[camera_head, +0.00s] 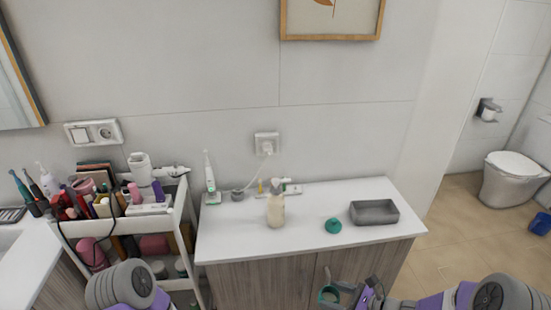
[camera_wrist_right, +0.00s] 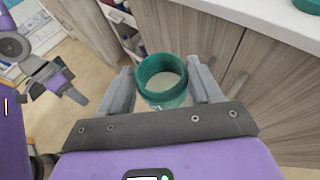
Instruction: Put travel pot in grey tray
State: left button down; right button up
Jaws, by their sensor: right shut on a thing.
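The travel pot, with a teal rim and a clear lower part, is between the fingers of my right gripper (camera_wrist_right: 163,90) in the right wrist view; the pot's rim (camera_wrist_right: 160,66) faces the camera and its top is open. In the head view the pot (camera_head: 328,295) and my right gripper (camera_head: 338,293) are low at the bottom edge, in front of the counter. The grey tray (camera_head: 374,213) is an empty rectangular dish on the counter's right part. My left gripper (camera_wrist_right: 62,82) shows small at the left of the wrist view; its jaw state is unclear.
A round teal object (camera_head: 333,225) lies on the white counter (camera_head: 235,240), left of the tray. A cream bottle (camera_head: 276,208) stands mid-counter. An electric toothbrush (camera_head: 209,172) stands by the wall. A full cart (camera_head: 190,225) stands left. The counter's front right is clear.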

aim_at(377, 217)
jog(key=k, duration=0.5)
jog(key=z, duration=0.85)
jog(key=i, duration=0.9)
jog(key=u, duration=0.9)
